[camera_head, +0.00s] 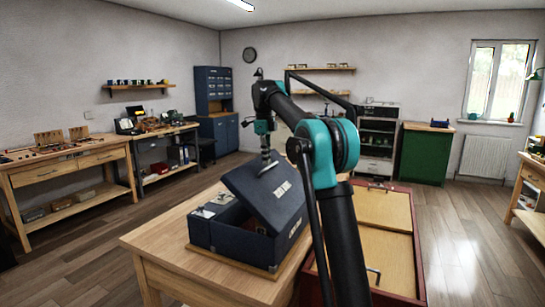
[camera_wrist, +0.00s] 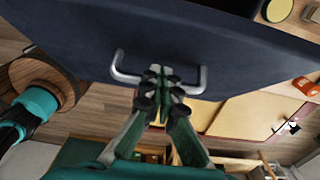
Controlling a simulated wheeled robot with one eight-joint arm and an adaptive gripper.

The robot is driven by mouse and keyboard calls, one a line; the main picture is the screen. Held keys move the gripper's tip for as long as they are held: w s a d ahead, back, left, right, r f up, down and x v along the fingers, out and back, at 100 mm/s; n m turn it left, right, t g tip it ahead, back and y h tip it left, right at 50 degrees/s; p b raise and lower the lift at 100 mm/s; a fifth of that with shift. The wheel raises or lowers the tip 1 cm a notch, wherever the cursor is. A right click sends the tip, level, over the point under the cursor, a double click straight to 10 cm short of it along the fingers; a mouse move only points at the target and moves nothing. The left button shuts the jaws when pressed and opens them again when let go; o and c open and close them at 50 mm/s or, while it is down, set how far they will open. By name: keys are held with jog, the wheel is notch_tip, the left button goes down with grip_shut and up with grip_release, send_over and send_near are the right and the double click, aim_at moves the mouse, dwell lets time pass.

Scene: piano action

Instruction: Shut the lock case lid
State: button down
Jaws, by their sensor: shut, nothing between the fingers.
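The lock case (camera_head: 245,238) is a dark blue box on the wooden table. Its lid (camera_head: 262,193) stands part open and tilted, with pale lettering on its face. In the wrist view the lid (camera_wrist: 200,45) fills the top as a dark blue panel with a metal bar handle (camera_wrist: 119,70). My gripper (camera_head: 268,162) is at the raised upper part of the lid. In the wrist view my gripper (camera_wrist: 160,82) is shut and empty, with its fingertips in front of the handle's middle. I cannot tell whether they touch it.
The wooden table (camera_head: 165,245) has bare room left of the case. A red-framed case with wooden panels (camera_head: 385,215) lies to the right, behind my arm. Workbenches (camera_head: 75,165) line the left wall, and a green cabinet (camera_head: 425,155) stands at the back right.

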jog(key=w+a+f, duration=0.5)
jog(key=a+f, duration=0.3)
jog(key=f, duration=0.3)
jog(key=shift+a+f, duration=0.2)
